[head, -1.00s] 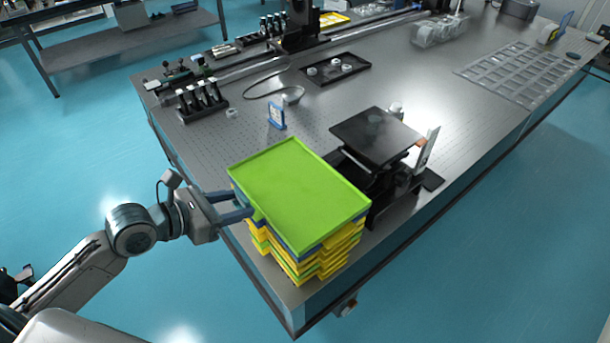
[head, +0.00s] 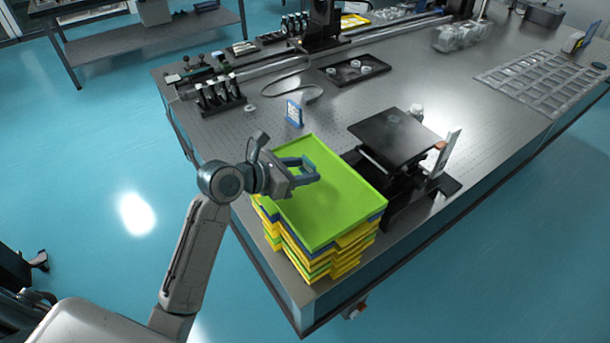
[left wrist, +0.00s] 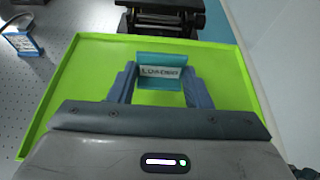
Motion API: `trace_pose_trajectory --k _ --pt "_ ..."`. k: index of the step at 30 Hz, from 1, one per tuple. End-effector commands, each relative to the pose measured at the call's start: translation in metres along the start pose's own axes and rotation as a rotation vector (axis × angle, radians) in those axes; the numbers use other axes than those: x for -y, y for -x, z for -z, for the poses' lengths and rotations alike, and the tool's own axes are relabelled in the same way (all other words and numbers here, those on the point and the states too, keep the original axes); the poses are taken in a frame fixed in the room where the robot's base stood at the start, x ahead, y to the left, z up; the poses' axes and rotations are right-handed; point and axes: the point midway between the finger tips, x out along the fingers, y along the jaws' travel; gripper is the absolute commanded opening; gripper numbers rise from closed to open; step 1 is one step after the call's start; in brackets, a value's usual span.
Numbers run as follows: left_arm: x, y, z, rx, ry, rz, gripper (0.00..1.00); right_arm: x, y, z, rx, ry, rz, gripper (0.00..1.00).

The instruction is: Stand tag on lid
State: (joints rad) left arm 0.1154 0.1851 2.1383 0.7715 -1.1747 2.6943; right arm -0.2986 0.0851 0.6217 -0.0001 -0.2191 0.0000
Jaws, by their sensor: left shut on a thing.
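The lid (head: 335,208) is the bright green, shallow-rimmed top of a stack of yellow, blue and green trays. My left gripper (head: 314,169) is over the far left part of it. In the left wrist view the gripper (left wrist: 160,86) is shut on a small teal tag (left wrist: 160,58) with a white printed label, its face toward the camera. The green lid (left wrist: 75,95) fills the ground behind and around the tag. I cannot tell whether the tag's lower edge touches the lid. In the head view the fingers largely hide the tag. My right gripper is not in view.
A blue-and-white stand (head: 294,113) is on the optical table just beyond the lid. A black lift platform (head: 392,136) stands close to the lid's right side. A black tray (head: 350,70) lies further back. The table's near edge runs close to the stack.

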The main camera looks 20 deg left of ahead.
Motion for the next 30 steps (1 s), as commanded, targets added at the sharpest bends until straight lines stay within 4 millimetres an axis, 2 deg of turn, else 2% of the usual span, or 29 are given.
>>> trace_pose_trajectory --k 5,14,24,25,27,30 --pt "-0.001 -0.011 -0.003 -0.001 0.0 0.0 0.23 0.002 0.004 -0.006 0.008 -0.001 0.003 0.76" --pt "-0.001 -0.024 0.029 -0.003 0.002 0.0 0.23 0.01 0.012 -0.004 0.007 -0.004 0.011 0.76" --pt "-0.001 -0.025 0.032 -0.002 0.0 -0.001 0.23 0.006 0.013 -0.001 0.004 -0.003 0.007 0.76" --pt "-0.001 -0.025 0.032 -0.001 0.0 -0.001 0.5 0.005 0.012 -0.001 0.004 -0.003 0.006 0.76" --pt "-0.001 -0.025 0.032 -0.001 -0.001 -0.001 0.64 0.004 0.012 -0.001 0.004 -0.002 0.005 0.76" --pt "-0.001 -0.025 0.032 -0.001 -0.001 -0.001 0.66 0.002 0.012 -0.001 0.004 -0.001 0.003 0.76"
